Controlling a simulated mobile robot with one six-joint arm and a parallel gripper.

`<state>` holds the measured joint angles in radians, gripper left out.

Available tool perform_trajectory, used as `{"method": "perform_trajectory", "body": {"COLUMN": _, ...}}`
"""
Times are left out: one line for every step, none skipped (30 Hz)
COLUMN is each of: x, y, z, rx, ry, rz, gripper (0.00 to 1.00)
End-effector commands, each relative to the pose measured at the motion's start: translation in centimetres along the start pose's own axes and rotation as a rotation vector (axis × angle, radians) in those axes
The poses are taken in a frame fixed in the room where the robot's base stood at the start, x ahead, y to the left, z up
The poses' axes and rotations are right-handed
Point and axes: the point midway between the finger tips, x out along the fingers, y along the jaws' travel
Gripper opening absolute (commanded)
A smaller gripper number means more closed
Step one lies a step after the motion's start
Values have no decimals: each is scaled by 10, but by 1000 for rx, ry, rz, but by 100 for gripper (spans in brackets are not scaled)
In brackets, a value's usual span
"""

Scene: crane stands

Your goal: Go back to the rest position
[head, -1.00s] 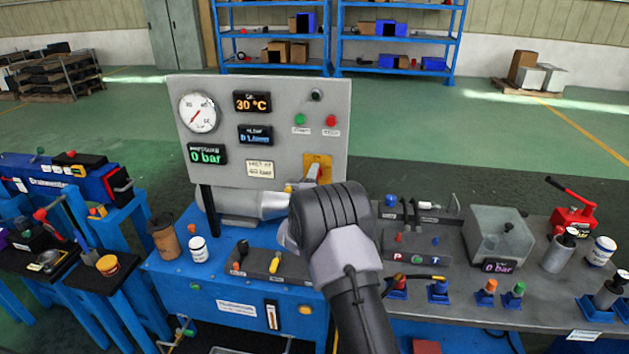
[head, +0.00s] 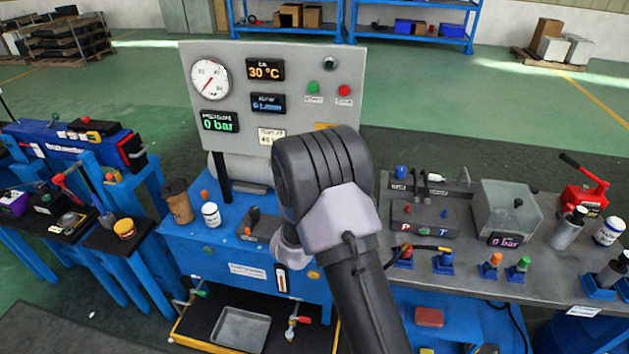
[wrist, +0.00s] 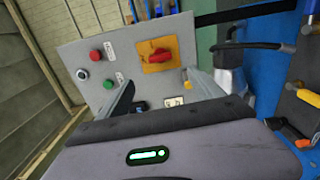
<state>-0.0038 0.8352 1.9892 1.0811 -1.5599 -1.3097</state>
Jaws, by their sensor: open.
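My arm rises from the bottom of the head view, in front of the blue pump stand and its grey control panel (head: 290,107). It hides my gripper's fingers in that view. In the wrist view my gripper (wrist: 160,97) is open, with its two fingers apart and nothing visible between them. Beyond the fingers is the tilted grey panel (wrist: 125,52), with a red rotary switch (wrist: 159,55) on a yellow plate. The gripper appears apart from the switch and the panel.
A brown cup (head: 178,203) and a white jar (head: 211,215) stand left of my arm. A metal tray (head: 241,327) lies low in front.

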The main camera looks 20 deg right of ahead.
Motion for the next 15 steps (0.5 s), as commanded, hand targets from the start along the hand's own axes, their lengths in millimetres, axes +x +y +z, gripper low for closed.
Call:
{"method": "perform_trajectory", "body": {"x": -12, "y": 1, "z": -1, "rx": -3, "ry": 3, "rz": -1, "gripper": 76}}
{"method": "perform_trajectory", "body": {"x": -18, "y": 0, "z": 0, "rx": -2, "ry": 2, "rz": -2, "gripper": 76}}
{"method": "perform_trajectory", "body": {"x": -24, "y": 0, "z": -1, "rx": -2, "ry": 2, "rz": -1, "gripper": 76}}
{"method": "perform_trajectory", "body": {"x": -29, "y": 0, "z": -1, "rx": -1, "ry": 2, "rz": -1, "gripper": 76}}
{"method": "perform_trajectory", "body": {"x": -32, "y": 0, "z": -1, "rx": -1, "ry": 1, "rz": 0, "gripper": 76}}
{"method": "perform_trajectory", "body": {"x": -36, "y": 0, "z": 0, "rx": -1, "ry": 1, "rz": -1, "gripper": 76}}
{"method": "perform_trajectory", "body": {"x": -38, "y": 0, "z": 0, "rx": -1, "ry": 0, "rz": 0, "gripper": 76}}
{"method": "perform_trajectory", "body": {"x": -39, "y": 0, "z": 0, "rx": 0, "ry": 0, "rz": 0, "gripper": 76}}
{"method": "perform_trajectory", "body": {"x": -40, "y": 0, "z": 0, "rx": 0, "ry": 0, "rz": 1, "gripper": 76}}
{"method": "perform_trajectory", "body": {"x": -40, "y": 0, "z": 0, "rx": 0, "ry": 0, "rz": 1, "gripper": 76}}
{"method": "perform_trajectory", "body": {"x": -40, "y": 0, "z": 0, "rx": 0, "ry": -1, "rz": 1, "gripper": 76}}
{"method": "perform_trajectory", "body": {"x": -40, "y": 0, "z": 0, "rx": 0, "ry": -1, "rz": 1, "gripper": 76}}
{"method": "perform_trajectory", "body": {"x": -40, "y": 0, "z": 0, "rx": 0, "ry": -1, "rz": 1, "gripper": 76}}
{"method": "perform_trajectory", "body": {"x": -40, "y": 0, "z": 0, "rx": 0, "ry": -1, "rz": 1, "gripper": 76}}
{"method": "perform_trajectory", "body": {"x": -40, "y": 0, "z": 0, "rx": 0, "ry": -1, "rz": 1, "gripper": 76}}
